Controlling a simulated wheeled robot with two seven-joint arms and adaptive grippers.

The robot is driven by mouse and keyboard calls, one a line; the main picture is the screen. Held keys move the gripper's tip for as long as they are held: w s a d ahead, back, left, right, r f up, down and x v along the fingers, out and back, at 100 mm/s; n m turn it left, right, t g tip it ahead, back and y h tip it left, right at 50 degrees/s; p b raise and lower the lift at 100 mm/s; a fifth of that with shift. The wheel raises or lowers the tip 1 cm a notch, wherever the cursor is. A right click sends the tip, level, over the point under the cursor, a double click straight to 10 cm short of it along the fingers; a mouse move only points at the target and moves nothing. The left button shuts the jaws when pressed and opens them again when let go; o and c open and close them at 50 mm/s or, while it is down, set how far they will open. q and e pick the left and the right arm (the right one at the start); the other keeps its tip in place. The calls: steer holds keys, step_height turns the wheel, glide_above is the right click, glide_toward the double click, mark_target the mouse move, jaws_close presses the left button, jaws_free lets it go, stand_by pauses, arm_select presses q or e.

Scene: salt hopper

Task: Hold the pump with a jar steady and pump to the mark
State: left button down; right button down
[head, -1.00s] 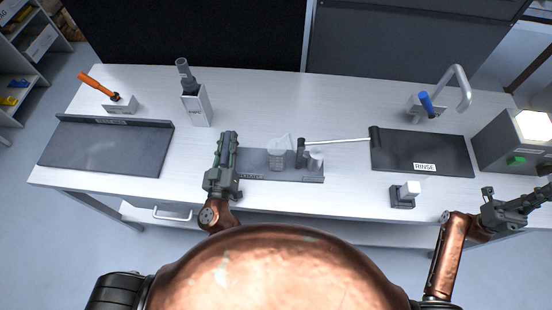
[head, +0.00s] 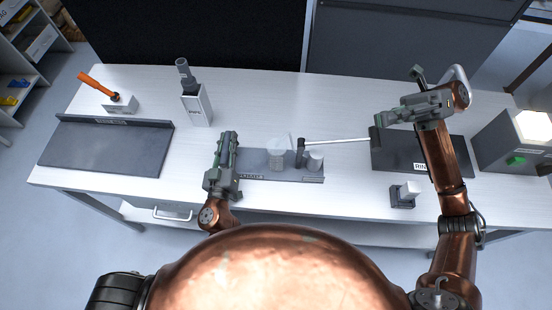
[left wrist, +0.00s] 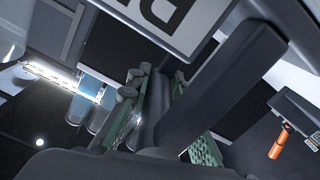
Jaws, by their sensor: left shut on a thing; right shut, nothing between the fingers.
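The pump stands on a dark base plate (head: 262,166) in the middle of the table. A clear jar (head: 277,159) sits on the plate, with a short grey cylinder (head: 315,162) to its right. My left gripper (head: 228,140) is at the plate's left end, shut on a dark part of the pump base; the contact is partly hidden. The left wrist view shows a dark bar (left wrist: 215,85) by the green-padded fingers. My right gripper (head: 382,118) is shut and empty, just above the lever grip in the picture.
A dark RINSE mat (head: 440,158), a faucet (head: 460,88) and a grey box with a green button (head: 515,150) are at right. A small block with a white top (head: 406,192) stands in front. A bottle (head: 195,100), an orange-handled tool (head: 98,86) and a dark tray (head: 100,150) are at left.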

steer(key=s+a+f+n+t+h, duration=0.2)
steer(key=a+f+h, duration=0.35)
steer(key=a, duration=0.25)
steer(key=n+t+h, duration=0.2)
steer(key=t+h, duration=0.8)
steer(key=h, duration=0.5)
glide_toward(376, 137)
steer(key=shift+x, duration=3.05)
steer(key=shift+f, duration=0.15)
steer(key=shift+x, duration=1.1)
steer(key=shift+f, duration=0.1)
